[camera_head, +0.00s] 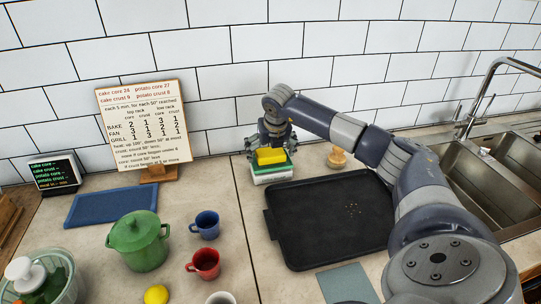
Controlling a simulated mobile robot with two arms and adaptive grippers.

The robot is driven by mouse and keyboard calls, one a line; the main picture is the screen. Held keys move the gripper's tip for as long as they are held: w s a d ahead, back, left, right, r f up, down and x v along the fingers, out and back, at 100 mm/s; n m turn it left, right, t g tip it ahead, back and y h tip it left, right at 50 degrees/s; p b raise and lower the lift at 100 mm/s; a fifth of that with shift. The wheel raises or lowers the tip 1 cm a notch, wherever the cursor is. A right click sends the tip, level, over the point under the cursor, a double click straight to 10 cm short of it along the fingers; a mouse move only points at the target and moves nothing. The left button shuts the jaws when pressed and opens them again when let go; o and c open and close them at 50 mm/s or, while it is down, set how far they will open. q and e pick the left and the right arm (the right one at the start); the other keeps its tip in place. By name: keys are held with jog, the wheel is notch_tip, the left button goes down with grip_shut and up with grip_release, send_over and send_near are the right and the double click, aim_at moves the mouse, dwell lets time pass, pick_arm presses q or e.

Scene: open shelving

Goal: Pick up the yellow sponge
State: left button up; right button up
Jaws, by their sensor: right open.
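The yellow sponge (271,156) lies on top of a green and white block (272,172), which looks like another sponge, on the counter near the tiled wall. My right gripper (272,147) is open and points down at the yellow sponge, with its fingers around the sponge's upper part. Whether the fingers touch it I cannot tell. My left gripper is not in view.
A black tray (310,232) lies in front of the sponges, with a small wooden item (337,157) behind it. A green pot (139,240), a blue mug (206,224) and a red mug (205,263) stand to the left. The sink (492,185) is at the right.

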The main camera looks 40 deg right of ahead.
aim_at(270, 150)
jog(key=c, duration=0.3)
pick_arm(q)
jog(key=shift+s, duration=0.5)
pick_arm(e)
jog(key=c, duration=0.6)
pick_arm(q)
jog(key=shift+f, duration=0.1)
pick_arm(e)
jog(key=shift+r, duration=0.15)
jog(key=shift+r+b, duration=0.3)
jog(key=shift+r, duration=0.25)
jog(key=shift+b+v, duration=0.5)
jog(key=shift+v, duration=0.55)
pick_arm(q)
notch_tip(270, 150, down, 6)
jog(key=b, duration=0.4)
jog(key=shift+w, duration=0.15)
pick_arm(e)
jog(key=shift+s+a+r, duration=0.3)
jog(key=shift+s+a, duration=0.7)
jog(key=shift+s, duration=1.35)
jog(key=shift+s+a+r, duration=0.3)
jog(key=shift+s+a, duration=0.65)
jog(key=shift+s, duration=1.45)
jog(key=shift+s+a+r, duration=0.3)
jog(key=shift+s+a, duration=0.7)
jog(key=shift+s, duration=1.35)
